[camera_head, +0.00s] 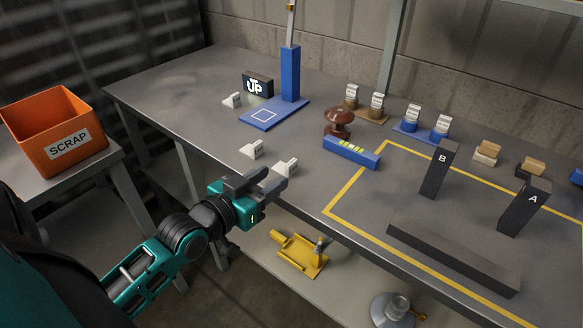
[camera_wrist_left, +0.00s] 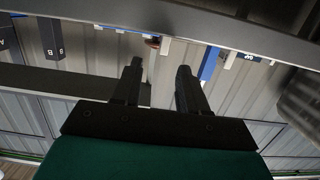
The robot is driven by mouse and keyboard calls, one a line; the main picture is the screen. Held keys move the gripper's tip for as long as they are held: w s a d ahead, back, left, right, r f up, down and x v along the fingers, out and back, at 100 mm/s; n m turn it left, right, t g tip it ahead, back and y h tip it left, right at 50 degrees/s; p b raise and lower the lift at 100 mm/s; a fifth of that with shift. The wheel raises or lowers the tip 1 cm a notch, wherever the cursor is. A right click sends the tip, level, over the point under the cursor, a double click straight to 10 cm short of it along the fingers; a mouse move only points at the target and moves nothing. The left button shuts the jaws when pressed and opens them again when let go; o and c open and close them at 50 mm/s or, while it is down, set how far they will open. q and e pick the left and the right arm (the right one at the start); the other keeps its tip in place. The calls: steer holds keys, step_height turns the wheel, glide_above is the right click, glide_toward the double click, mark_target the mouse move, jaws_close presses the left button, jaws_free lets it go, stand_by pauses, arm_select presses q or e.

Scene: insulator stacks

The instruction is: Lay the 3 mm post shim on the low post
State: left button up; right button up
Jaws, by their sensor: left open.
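Post B (camera_head: 438,170) and post A (camera_head: 524,208) stand upright, dark grey, inside the yellow outline. Nothing clearly lies on either top, and I cannot tell which is lower. Post B also shows in the left wrist view (camera_wrist_left: 51,40). Three small white pieces with tabs lie on the bench: one by the display (camera_head: 232,101), one nearer (camera_head: 251,149), one beyond my fingers (camera_head: 286,166). No thickness marking is readable on them, so I cannot tell which is the 3 mm shim. My left gripper (camera_head: 274,181) is open and empty at the bench's front edge, close to the nearest white piece.
A long dark bar (camera_head: 452,258) lies before the posts. A blue gauge stand (camera_head: 290,75), an "UP" display (camera_head: 257,84), a blue level block (camera_head: 351,152) and a brown knob (camera_head: 339,121) stand behind. An orange scrap bin (camera_head: 88,118) is left. A yellow fixture (camera_head: 298,254) sits on the lower shelf.

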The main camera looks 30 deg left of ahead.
mark_target(296, 162)
arm_select(q)
steer(key=w, duration=0.5)
steer(key=shift+d+f, duration=0.2)
steer(key=shift+f, duration=0.2)
steer(key=shift+w+f+b, duration=0.2)
steer(key=shift+w+b, duration=0.1)
steer(key=shift+w, duration=0.55)
steer(key=shift+w+f+b, duration=0.2)
steer(key=shift+w+b, duration=0.1)
steer(key=shift+w, duration=0.55)
steer(key=shift+w+f+b, duration=0.2)
steer(key=shift+w+b, duration=0.1)
steer(key=shift+w, duration=0.55)
jaws_close()
